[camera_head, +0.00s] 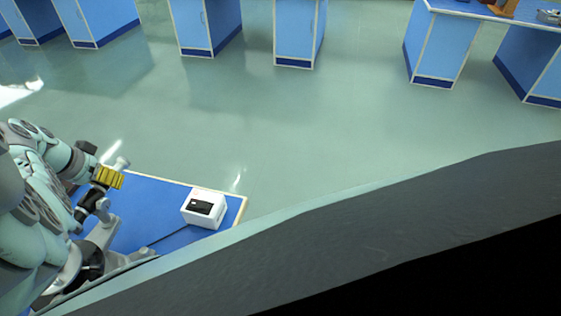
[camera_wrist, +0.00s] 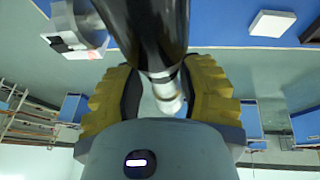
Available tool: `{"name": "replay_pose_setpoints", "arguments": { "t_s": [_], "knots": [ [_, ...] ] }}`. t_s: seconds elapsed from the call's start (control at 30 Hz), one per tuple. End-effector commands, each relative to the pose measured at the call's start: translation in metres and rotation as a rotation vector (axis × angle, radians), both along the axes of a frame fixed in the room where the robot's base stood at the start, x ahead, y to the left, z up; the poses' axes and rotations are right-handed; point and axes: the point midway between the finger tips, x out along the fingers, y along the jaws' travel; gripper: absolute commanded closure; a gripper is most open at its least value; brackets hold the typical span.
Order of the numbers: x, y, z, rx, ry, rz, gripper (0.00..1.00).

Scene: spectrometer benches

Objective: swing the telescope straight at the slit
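In the wrist view a black tube with a pale silvery end (camera_wrist: 160,85), which looks like the telescope, runs down from the top between the yellow fingers of my gripper (camera_wrist: 158,70). The fingers stand apart on either side of it, and I see no firm contact. In the head view my gripper (camera_head: 108,177) is just above the grey and black spectrometer (camera_head: 100,235) at the left of the blue bench. The slit cannot be made out, and my arm hides part of the instrument.
A white box with a black panel (camera_head: 204,207) sits on the blue bench (camera_head: 178,240), right of the spectrometer, with a dark cable beside it. Other blue benches (camera_head: 208,25) stand across the open green floor (camera_head: 320,120).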

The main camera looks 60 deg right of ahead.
Motion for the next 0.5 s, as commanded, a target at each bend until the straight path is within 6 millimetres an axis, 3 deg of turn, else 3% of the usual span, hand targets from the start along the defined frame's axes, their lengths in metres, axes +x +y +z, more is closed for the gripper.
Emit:
{"name": "replay_pose_setpoints", "arguments": {
  "t_s": [0.17, 0.5],
  "knots": [
    [0.0009, -0.0008, 0.0012, -0.001, -0.004, -0.002, 0.44],
    [0.0016, 0.0003, 0.0044, -0.002, -0.005, -0.002, 0.44]
  ]
}}
